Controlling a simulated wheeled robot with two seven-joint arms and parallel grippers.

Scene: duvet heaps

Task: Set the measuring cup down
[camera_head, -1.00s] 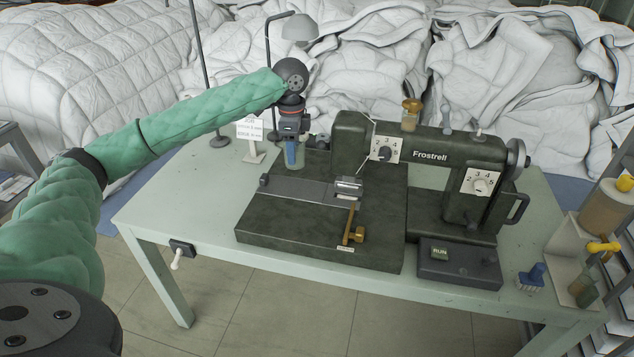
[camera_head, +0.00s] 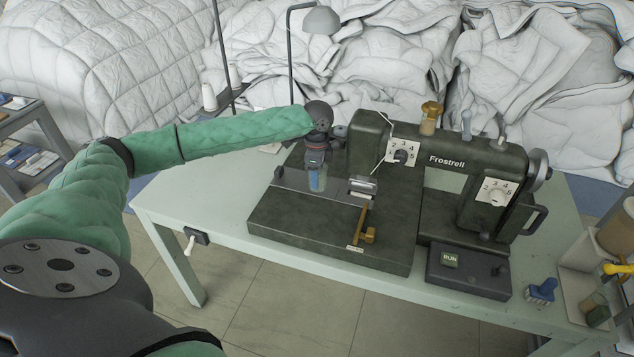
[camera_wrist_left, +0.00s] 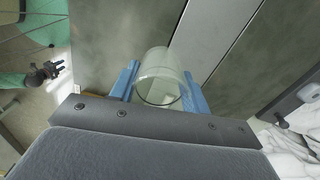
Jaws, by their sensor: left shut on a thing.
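The measuring cup (camera_wrist_left: 160,72) is a clear, empty-looking cylinder between the blue fingers of my left gripper (camera_head: 317,181), which is shut on it. In the head view the fingers mostly cover the cup. It is over the left part of the dark green machine bed (camera_head: 325,240), by the metal strip (camera_head: 285,183). I cannot tell whether its base touches the bed. In the left wrist view a small dark gripper (camera_wrist_left: 45,74) on a green sleeve shows at the left, likely my right one; its jaws are too small to read.
The Frostrell sewing machine (camera_head: 455,160) stands right of the cup, its head close by. A brass lever (camera_head: 365,235) is on the bed in front. The pale table (camera_head: 180,205) has free room at the left. Duvet heaps (camera_head: 400,60) lie behind.

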